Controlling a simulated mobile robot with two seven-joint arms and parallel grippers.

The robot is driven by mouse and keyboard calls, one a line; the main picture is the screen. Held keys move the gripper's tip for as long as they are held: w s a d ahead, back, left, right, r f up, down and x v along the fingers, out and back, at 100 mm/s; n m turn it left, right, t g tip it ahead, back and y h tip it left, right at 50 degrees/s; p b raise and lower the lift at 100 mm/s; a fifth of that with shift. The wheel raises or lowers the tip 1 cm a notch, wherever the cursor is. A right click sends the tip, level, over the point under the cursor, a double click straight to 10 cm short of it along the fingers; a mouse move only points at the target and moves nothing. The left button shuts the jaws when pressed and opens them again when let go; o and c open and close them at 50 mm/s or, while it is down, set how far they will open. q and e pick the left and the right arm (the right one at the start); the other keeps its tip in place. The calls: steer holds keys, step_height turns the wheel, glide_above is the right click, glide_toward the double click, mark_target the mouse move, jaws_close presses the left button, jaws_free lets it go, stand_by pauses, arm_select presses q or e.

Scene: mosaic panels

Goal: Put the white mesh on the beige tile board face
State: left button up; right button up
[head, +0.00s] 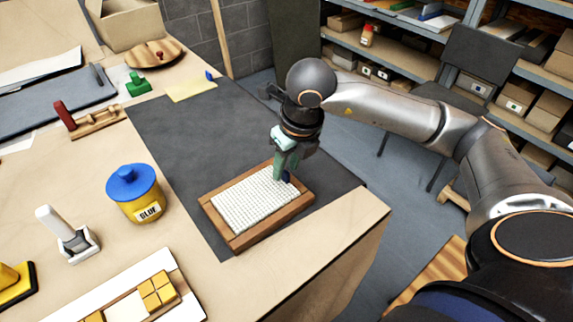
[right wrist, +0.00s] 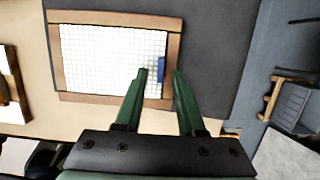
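The white mesh (head: 252,200) is a fine white grid lying flat inside the wooden frame of the tile board (head: 242,240). It covers the face inside the frame, and I see no bare beige there. In the right wrist view the mesh (right wrist: 105,60) has a small blue tab (right wrist: 161,69) at its right edge. My right gripper (head: 281,174) is over the board's right side. Its green fingers (right wrist: 160,72) are apart, one on each side of the tab, with gaps beside it. Whether they touch the mesh I cannot tell. My left gripper is not in view.
The board lies on a dark mat (head: 180,125) on the bench. A yellow glue pot (head: 140,203) with blue lid, a white-handled tool (head: 72,238) and a tray of yellow tiles (head: 157,292) stand to the left. The mat behind the board is clear. The bench edge is right.

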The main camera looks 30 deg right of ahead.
steer(key=v, duration=1.1)
steer(key=shift+r+p, duration=0.15)
steer(key=shift+p, duration=0.2)
